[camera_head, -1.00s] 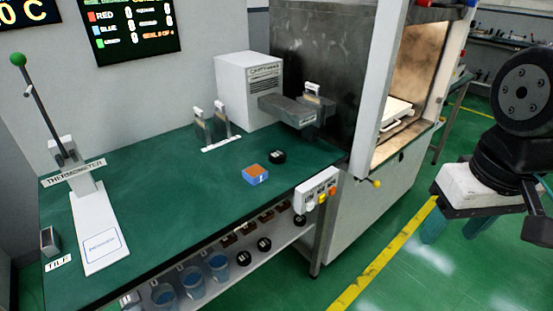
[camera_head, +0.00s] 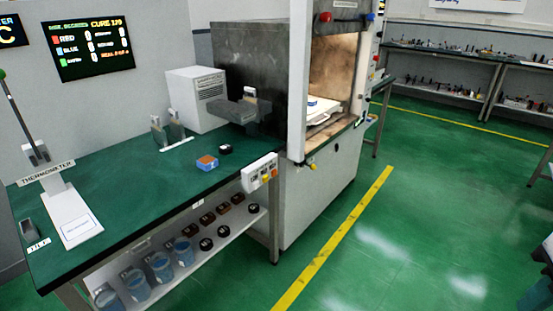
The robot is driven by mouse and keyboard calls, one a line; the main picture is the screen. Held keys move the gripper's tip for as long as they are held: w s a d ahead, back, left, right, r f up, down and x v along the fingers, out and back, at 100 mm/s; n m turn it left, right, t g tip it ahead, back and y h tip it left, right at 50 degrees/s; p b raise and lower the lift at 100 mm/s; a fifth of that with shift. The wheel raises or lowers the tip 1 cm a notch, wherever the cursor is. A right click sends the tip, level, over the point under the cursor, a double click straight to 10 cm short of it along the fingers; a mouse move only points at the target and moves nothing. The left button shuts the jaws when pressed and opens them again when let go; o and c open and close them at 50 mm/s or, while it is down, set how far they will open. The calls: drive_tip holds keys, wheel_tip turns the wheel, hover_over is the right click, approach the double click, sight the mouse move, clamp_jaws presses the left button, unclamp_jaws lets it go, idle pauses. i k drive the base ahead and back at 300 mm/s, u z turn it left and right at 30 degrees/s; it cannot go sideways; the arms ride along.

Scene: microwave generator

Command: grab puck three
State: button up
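One black puck (camera_head: 225,149) with a white mark lies on the green bench top, beside a blue and orange block (camera_head: 207,163). More black pucks lie in a row on the white lower shelf: one at the right (camera_head: 254,208), one in the middle (camera_head: 224,230) and one at the left (camera_head: 206,244). Their marks are too small to read, so I cannot tell which is puck three.
Brown blocks (camera_head: 207,219) and blue cups (camera_head: 160,266) share the shelf with the pucks. A control box (camera_head: 260,172) hangs at the bench's front right corner, above the shelf. An open chamber (camera_head: 335,75) stands to the right. The green floor in front is clear.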

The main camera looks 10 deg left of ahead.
sight(225, 149)
drive_tip(key=u, duration=0.05)
drive_tip(key=i, duration=1.45)
drive_tip(key=u, duration=1.55)
drive_tip(key=i, duration=0.9)
drive_tip(key=u, duration=1)
